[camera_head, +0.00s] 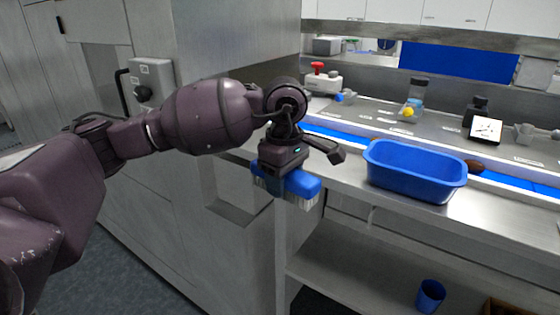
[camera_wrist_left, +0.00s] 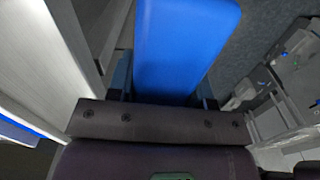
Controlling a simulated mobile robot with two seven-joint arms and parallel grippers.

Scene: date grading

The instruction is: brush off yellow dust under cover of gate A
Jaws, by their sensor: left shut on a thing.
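My left gripper (camera_head: 283,168) is shut on a blue brush (camera_head: 304,184) with pale bristles pointing down. It holds the brush in front of the steel counter's left end. In the left wrist view the brush's blue back (camera_wrist_left: 184,45) reaches away from the gripper (camera_wrist_left: 160,105), and its bristles are hidden. I cannot make out yellow dust or a marked gate A cover in either view. My right gripper is out of view.
A blue tub (camera_head: 415,184) stands at the counter's front edge, with a brown date (camera_head: 474,165) beside it. A blue belt (camera_head: 337,136) runs behind. A red-knobbed device (camera_head: 320,80) and a dark-capped bottle (camera_head: 417,90) stand further back. A blue cup (camera_head: 430,296) is on the lower shelf.

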